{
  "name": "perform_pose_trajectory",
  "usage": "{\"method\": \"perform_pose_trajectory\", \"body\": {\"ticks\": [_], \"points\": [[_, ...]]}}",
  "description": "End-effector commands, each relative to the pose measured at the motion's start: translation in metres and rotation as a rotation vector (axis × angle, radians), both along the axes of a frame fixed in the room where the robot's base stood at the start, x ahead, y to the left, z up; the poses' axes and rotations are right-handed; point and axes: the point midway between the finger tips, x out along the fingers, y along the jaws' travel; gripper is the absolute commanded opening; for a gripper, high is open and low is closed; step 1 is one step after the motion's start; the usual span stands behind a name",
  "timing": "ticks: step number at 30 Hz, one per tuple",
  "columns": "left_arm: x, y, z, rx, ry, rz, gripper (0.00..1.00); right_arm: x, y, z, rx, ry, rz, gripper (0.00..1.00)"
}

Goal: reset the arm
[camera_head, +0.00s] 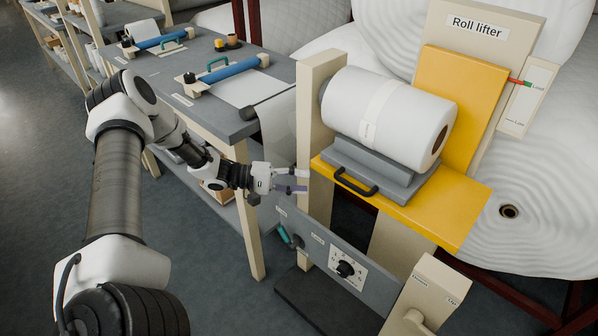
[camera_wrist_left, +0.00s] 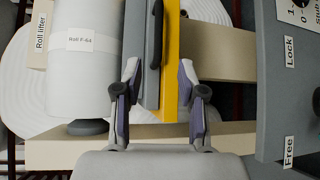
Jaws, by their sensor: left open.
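My left arm comes in from the left, and its gripper (camera_head: 304,181) is open with nothing between its fingers. It is beside the roll lifter, just left of the beige post (camera_head: 316,110). In the left wrist view the open fingers (camera_wrist_left: 158,72) stand apart, with the yellow platform (camera_wrist_left: 171,60) edge-on beyond the gap. A white roll (camera_head: 385,112) lies on a grey cradle (camera_head: 385,172) with a black handle (camera_head: 356,184), on the yellow platform. My right gripper is not in view.
A grey panel (camera_head: 380,294) with a dial (camera_head: 345,268) and a teal handle (camera_head: 290,238) stands below the gripper. "Lock" and "Free" labels show on a grey plate (camera_wrist_left: 275,100). A grey worktable (camera_head: 225,118) with blue bars is behind. Large white rolls (camera_head: 545,210) fill the right.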

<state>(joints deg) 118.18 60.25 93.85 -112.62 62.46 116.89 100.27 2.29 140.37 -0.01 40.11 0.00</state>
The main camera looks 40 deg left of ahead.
Motion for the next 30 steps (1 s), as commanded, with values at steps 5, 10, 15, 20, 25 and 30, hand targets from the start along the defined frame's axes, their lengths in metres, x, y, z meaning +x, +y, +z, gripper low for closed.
{"method": "perform_pose_trajectory", "body": {"ticks": [5, 10, 15, 20, 25, 30], "points": [[0.000, 0.000, 0.000, 0.000, 0.000, 0.000, 0.40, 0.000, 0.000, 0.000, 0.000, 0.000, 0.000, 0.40], [0.000, 0.000, -0.002, 0.000, 0.003, 0.000, 0.40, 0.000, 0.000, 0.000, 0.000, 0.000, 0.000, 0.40], [0.000, -0.046, -0.021, 0.046, 0.073, -0.122, 0.40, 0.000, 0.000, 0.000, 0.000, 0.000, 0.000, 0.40], [-0.015, -0.162, -0.059, 0.015, 0.287, -0.197, 0.40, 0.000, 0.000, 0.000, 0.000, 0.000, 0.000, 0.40], [-0.080, -0.253, -0.136, 0.287, 0.451, -0.142, 0.40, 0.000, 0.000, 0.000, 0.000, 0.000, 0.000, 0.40], [-0.195, -0.245, -0.190, 0.845, 0.557, -0.240, 0.40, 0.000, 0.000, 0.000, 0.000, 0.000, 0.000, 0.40]]}}
